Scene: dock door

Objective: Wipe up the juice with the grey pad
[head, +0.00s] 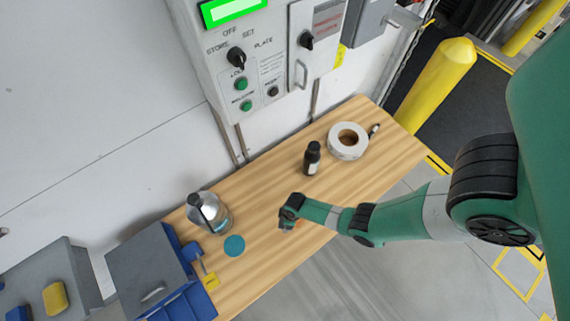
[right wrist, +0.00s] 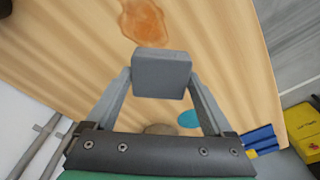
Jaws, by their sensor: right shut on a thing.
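The juice (right wrist: 143,20) is an orange-brown puddle on the wooden bench at the top of the right wrist view. In the head view only a small orange bit (head: 298,223) shows beside my right gripper (head: 288,222), which covers the rest. In the right wrist view my right gripper (right wrist: 160,88) is shut on the grey pad (right wrist: 163,70), a plain block between its fingers. The pad is next to the puddle in the picture; I cannot tell how high it is above the bench. My left gripper is not in view.
A control box (head: 265,50) is on the wall behind.

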